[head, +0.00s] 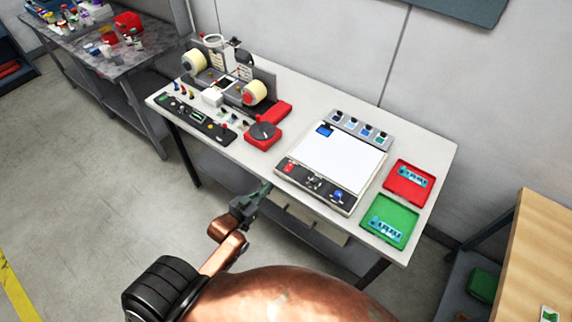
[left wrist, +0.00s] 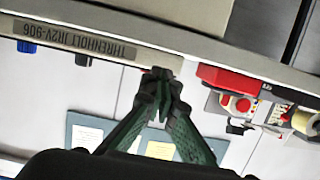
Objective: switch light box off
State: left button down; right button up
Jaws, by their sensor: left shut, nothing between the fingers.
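The light box (head: 338,160) sits on the white table, with a bright white panel and a dark control strip (head: 313,186) along its front. The strip carries a red switch (head: 290,167), small black knobs (head: 315,183) and a blue knob (head: 338,196). My left gripper (head: 266,186) is shut and empty, just in front of the table edge near the strip's left end. In the left wrist view, the shut fingertips (left wrist: 161,76) are close to the light box's front face, beside its upside-down nameplate (left wrist: 75,40); contact cannot be told. My right gripper is not in view.
Left of the light box stands the rewinder (head: 228,75) with a red-based dial (head: 263,133). A red tray (head: 409,184) and a green tray (head: 390,221) lie to the right. Small bottles on a grey holder (head: 360,129) stand behind. Drawers (head: 312,223) hang below the tabletop.

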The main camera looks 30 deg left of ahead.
pick_arm(q)
notch_tip(320, 180, up, 8)
jog(key=d+t, duration=0.1)
jog(key=shift+w, duration=0.3)
jog(key=shift+d, duration=0.1)
jog(key=p, duration=0.2)
send_over(286, 170)
jog(key=shift+s+f, duration=0.2)
jog(key=shift+f, duration=0.3)
jog(key=f, duration=0.2)
jog(key=shift+w+f, duration=0.25)
jog(key=shift+f, duration=0.1)
jog(key=shift+f+h, duration=0.3)
jog(key=shift+f, duration=0.5)
